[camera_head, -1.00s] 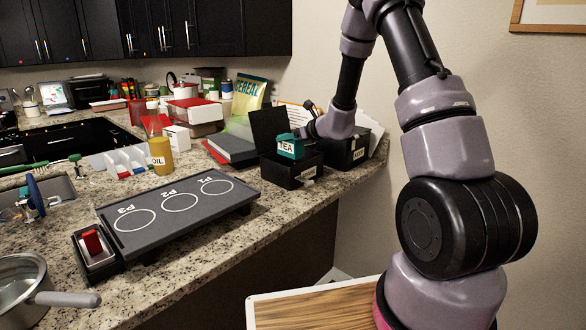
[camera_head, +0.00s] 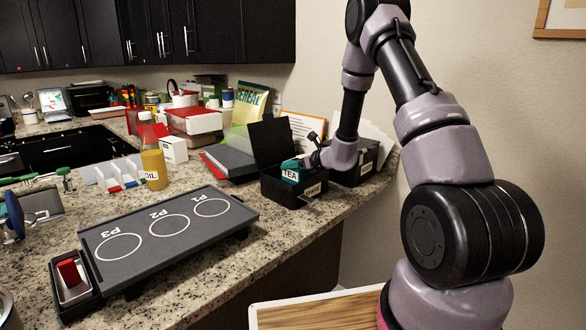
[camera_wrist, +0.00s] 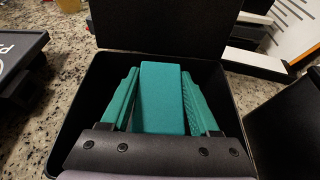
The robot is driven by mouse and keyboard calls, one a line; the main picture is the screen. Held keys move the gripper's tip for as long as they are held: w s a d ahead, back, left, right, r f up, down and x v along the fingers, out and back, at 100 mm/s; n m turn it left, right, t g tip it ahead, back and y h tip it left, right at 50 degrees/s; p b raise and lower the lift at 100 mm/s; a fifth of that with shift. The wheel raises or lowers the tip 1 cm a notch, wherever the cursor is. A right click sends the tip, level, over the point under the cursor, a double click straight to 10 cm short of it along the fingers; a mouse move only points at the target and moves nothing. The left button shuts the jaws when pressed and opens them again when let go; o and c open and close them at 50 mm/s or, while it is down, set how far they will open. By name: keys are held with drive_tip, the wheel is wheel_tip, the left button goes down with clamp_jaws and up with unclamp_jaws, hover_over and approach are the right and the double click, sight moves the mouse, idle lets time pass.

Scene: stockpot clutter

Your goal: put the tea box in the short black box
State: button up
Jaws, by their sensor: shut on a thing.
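The teal tea box (camera_head: 291,174), with a white TEA label, is partly inside the short black box (camera_head: 284,194), tilted, with its upper part showing above the front rim. The black box's lid stands open behind it. My gripper (camera_head: 303,163) is shut on the tea box, reaching in from the right. In the wrist view the tea box (camera_wrist: 161,100) lies between the two teal fingers of my gripper (camera_wrist: 163,78), inside the walls of the black box (camera_wrist: 82,95). Whether it touches the bottom is hidden.
Another black box (camera_head: 366,166) stands close on the right, with papers beside it. A grey binder (camera_head: 232,160) lies to the left. A dark board with marked circles (camera_head: 165,226) and an oil bottle (camera_head: 153,167) stand further left. The counter's front edge is near.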

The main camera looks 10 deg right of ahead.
drive_tip(key=shift+f, duration=0.45)
drive_tip(key=shift+s+f, duration=0.1)
drive_tip(key=shift+f, duration=0.3)
